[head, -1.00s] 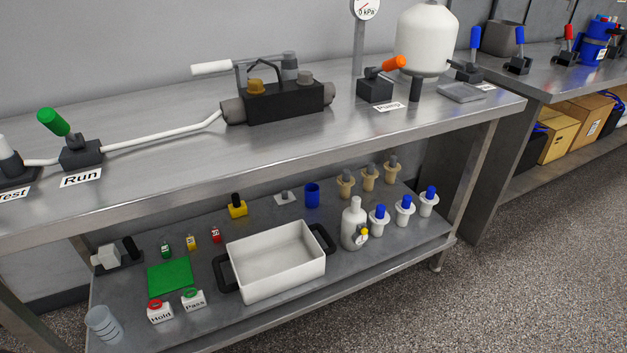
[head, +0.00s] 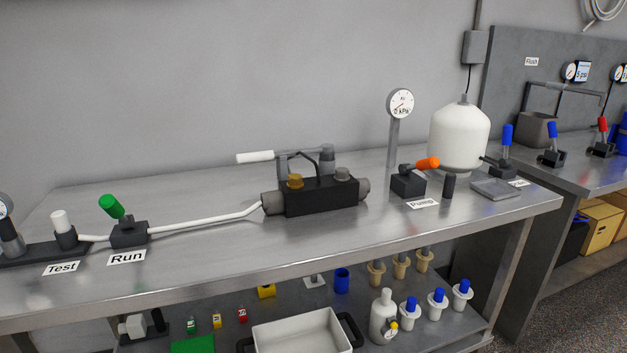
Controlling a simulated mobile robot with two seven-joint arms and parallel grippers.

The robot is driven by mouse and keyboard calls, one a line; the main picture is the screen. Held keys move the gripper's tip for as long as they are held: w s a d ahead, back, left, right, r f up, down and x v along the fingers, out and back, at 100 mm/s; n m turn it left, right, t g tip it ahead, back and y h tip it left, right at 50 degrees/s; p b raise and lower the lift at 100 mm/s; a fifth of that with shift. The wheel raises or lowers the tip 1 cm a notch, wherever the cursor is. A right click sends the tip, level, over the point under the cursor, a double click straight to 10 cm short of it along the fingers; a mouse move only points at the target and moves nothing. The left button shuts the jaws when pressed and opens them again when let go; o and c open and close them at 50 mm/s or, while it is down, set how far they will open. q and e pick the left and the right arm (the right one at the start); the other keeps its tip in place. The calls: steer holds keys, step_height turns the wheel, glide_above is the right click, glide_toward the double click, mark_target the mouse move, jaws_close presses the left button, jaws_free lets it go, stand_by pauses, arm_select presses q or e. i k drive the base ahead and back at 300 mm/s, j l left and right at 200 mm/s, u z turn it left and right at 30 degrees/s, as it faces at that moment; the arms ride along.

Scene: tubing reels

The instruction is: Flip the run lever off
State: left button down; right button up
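The run lever (head: 113,207) has a green handle on a black valve block (head: 129,235), at the left of the steel bench top. Its handle leans up and to the left. A white label reading "Run" (head: 127,258) lies in front of the block. A white tube (head: 205,222) goes from the block to a black pump body (head: 320,198), and another short white length leads left toward the Test fitting (head: 64,230). Neither of my grippers is in the head view.
An orange-handled lever (head: 427,163) labelled Pump, a gauge (head: 401,104) and a white tank (head: 459,137) stand at the bench's right. The shelf below holds a white bin (head: 300,335), bottles and small parts. The front bench top (head: 220,258) is clear.

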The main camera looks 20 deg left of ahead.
mark_target(108, 202)
steer(key=u, duration=1.65)
